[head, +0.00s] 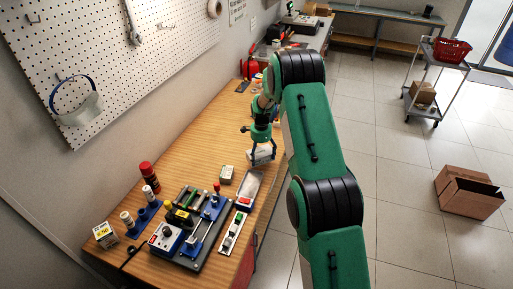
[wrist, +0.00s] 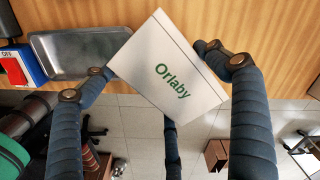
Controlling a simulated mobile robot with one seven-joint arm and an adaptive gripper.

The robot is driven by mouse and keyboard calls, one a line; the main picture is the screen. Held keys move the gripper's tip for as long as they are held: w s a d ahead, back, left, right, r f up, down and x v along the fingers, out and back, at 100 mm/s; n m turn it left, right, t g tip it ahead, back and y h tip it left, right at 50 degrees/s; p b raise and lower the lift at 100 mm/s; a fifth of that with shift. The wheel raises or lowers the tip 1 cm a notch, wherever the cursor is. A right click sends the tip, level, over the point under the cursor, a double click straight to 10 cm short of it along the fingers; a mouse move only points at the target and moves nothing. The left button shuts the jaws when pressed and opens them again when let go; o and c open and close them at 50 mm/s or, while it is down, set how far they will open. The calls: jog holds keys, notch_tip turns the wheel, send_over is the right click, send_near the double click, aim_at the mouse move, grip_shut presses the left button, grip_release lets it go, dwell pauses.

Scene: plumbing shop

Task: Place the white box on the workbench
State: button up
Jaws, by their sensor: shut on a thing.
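The white box (wrist: 165,75) with green "Orlaby" lettering is between the fingers of my gripper (wrist: 153,66) in the wrist view. The fingers are shut on it, and it looks turned at an angle. In the head view the box (head: 260,155) shows under my gripper (head: 262,151), near the front edge of the wooden workbench (head: 190,140). In the wrist view the bench top (wrist: 110,12) lies behind the box's upper part and floor shows behind its lower part. I cannot tell whether the box touches the bench.
A metal tray (head: 249,187) lies beside the box, nearer the camera; a small carton (head: 227,174) is left of it. A switch panel (head: 231,232) and blue tool fixtures (head: 203,222) crowd the near end. The bench left of my gripper is clear.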

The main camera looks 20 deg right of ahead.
jog(key=shift+w+d+f+p, duration=0.15)
jog(key=shift+w+d, duration=0.3)
jog(key=shift+w, duration=1.3)
jog(key=shift+w+d+f+p, duration=0.15)
jog(key=shift+w+d, duration=0.35)
jog(key=shift+w, duration=1.25)
jog(key=shift+w+d+f, duration=0.2)
jog(key=shift+w+d, duration=0.25)
jog(key=shift+w, duration=1.3)
jog(key=shift+w, duration=0.15)
jog(key=shift+w+d, duration=0.1)
jog(key=shift+w, duration=0.05)
jog(key=shift+f, duration=1.75)
jog(key=shift+f, duration=0.2)
jog(key=o, duration=1.1)
jog(key=shift+r, duration=0.1)
notch_tip(320, 180, up, 12)
jog(key=shift+r, duration=0.1)
